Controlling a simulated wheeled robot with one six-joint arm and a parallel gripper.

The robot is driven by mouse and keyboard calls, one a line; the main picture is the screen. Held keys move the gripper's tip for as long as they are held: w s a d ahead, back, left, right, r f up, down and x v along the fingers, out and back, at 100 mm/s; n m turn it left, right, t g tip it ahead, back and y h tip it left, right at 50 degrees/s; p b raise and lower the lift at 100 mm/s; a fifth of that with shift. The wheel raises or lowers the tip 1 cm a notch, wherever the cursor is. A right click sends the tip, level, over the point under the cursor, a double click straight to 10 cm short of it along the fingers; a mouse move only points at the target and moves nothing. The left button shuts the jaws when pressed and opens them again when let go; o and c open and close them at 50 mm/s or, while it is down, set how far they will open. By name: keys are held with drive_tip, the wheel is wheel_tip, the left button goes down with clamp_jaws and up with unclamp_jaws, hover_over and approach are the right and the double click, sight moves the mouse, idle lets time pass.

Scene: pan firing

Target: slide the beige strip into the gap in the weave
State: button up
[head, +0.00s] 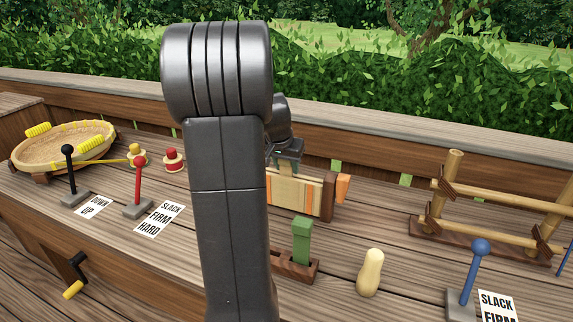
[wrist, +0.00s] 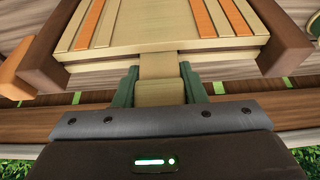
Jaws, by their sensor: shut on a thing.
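The beige strip (wrist: 160,92) is held between the green fingers of my gripper (wrist: 160,72) in the wrist view. Its far end reaches the pale edge of the weave (wrist: 110,48); I cannot tell how far it is in the gap. The weave has beige and orange strips between two brown side bars. In the head view the weave (head: 297,192) stands behind my arm, which hides its left part. My gripper (head: 287,160) is at its top edge there, shut, and the strip is hard to make out.
An orange strip end (head: 342,187) juts out right of the weave. A green block in a wooden holder (head: 296,270) and a pale peg (head: 370,272) stand in front. Levers (head: 138,183) and a basket (head: 62,146) are left; a bamboo frame (head: 490,210) and blue-knobbed lever (head: 473,272) are right.

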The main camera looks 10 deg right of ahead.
drive_tip(key=shift+f, duration=0.25)
drive_tip(key=o, duration=1)
drive_tip(key=v, duration=1.4)
drive_tip(key=x, duration=1.4)
drive_tip(key=shift+r, duration=0.4)
